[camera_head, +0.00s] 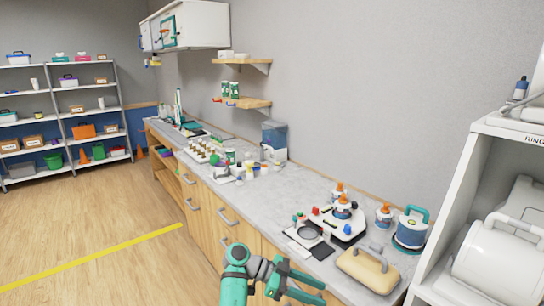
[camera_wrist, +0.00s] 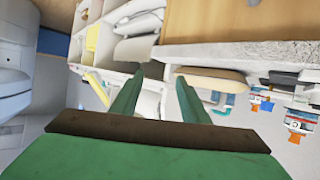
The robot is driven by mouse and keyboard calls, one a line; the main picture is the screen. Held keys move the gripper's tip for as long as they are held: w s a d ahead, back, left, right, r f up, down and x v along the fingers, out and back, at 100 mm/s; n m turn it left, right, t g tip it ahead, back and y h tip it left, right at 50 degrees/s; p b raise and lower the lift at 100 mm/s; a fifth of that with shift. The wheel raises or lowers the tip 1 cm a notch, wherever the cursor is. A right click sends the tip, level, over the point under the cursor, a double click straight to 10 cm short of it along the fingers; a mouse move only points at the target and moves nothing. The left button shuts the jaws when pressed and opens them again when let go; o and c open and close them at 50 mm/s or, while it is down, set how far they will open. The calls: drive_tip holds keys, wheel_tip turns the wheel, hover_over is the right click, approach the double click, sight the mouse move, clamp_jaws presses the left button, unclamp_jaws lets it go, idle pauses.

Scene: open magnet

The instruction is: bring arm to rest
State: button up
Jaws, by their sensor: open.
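My gripper (camera_head: 304,286) is at the bottom middle of the head view, in front of the wooden counter's drawer side, with its fingers pointing right. It is open, and nothing shows between its fingers. In the wrist view the two green fingers (camera_wrist: 158,95) stand apart with a gap between them, and the picture is turned on its side or over. The teal and grey arm (camera_head: 234,270) is mine and shows low in the head view.
The counter (camera_head: 295,192) runs along the wall close by my gripper. A beige handled case (camera_head: 368,268) lies near its front edge. A white shelf unit (camera_head: 462,190) stands at the right. Floor (camera_head: 90,235) is clear at the left, crossed by a yellow line.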

drive_tip(key=s+d+f+n+t+y, duration=0.1)
drive_tip(key=s+d+f+n+t, duration=0.2)
drive_tip(key=f, duration=0.6)
drive_tip(key=s+f+n+t+y, duration=0.1)
drive_tip(key=s+f+n+t, duration=0.3)
drive_tip(key=f, duration=0.6)
drive_tip(key=s+d+f+n+t+y, duration=0.15)
drive_tip(key=s+f+n, duration=0.3)
drive_tip(key=f, duration=0.45)
drive_tip(key=s+a+f+n+t+y, duration=0.3)
drive_tip(key=s+f+n, duration=0.2)
drive_tip(key=s, duration=0.4)
drive_tip(key=s+a+r+n+t+y, duration=0.25)
drive_tip(key=s+a, duration=0.25)
drive_tip(key=s, duration=0.3)
drive_tip(key=s+a+r+n+t+y, duration=0.1)
drive_tip(key=s+a+r+y, duration=0.3)
drive_tip(key=s, duration=0.5)
drive_tip(key=s+a+r+t, duration=0.1)
drive_tip(key=s+a+r, duration=0.1)
drive_tip(key=s+r, duration=0.3)
drive_tip(key=s+a+r+t, duration=0.1)
drive_tip(key=s+a+r, duration=0.2)
drive_tip(key=r, duration=0.9)
drive_tip(key=s, duration=0.3)
drive_tip(key=shift+m+t+y, duration=0.3)
drive_tip(key=shift+t, duration=0.1)
